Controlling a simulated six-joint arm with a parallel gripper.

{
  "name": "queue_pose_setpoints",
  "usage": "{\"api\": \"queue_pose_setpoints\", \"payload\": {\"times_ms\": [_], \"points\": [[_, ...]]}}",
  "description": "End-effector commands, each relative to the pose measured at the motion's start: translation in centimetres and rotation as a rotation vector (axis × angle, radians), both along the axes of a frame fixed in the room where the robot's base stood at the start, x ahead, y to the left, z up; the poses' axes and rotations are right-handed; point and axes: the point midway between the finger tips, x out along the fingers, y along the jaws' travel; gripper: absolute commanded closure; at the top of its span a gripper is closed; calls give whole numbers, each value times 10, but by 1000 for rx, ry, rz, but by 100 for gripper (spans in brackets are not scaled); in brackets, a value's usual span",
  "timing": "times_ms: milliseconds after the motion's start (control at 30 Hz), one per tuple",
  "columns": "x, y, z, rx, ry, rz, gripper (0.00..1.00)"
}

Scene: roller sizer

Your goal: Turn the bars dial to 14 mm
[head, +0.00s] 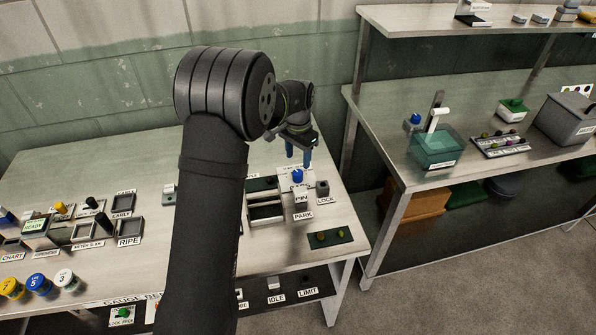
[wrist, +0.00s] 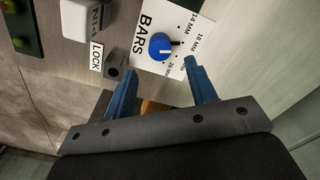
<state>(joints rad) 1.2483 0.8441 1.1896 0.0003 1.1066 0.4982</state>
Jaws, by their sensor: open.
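The blue bars dial (wrist: 160,46) sits on a white plate (wrist: 146,62) marked BARS, with 14 MM, 18 MM and a further mm label along its right side. Its white pointer line faces right in the wrist view, and I cannot tell exactly which mark it meets. In the head view the dial (head: 298,176) is at the bench's back right. My gripper (wrist: 160,66) is open and empty. Its blue fingertips are spread wider than the dial, just short of it in the wrist view. In the head view my gripper (head: 298,156) is just above and behind the dial.
A dark LOCK block (wrist: 115,65) and a pale PIN block (wrist: 80,18) stand close to the dial. A slotted frame (head: 265,208) lies left of them, and a green pad (head: 330,238) in front. A second bench (head: 375,160) stands to the right.

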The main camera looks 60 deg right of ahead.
Motion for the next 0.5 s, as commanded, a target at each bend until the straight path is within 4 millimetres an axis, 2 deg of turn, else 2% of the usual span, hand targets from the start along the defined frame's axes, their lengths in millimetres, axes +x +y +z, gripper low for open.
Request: {"api": "queue_pose_setpoints", "payload": {"times_ms": [33, 200, 333, 500], "points": [[0, 1, -13, 3, 1, 0, 48], [0, 1, -44, 2, 1, 0, 48], [0, 0, -59, 1, 0, 0, 48], [0, 0, -68, 0, 0, 0, 48]]}}
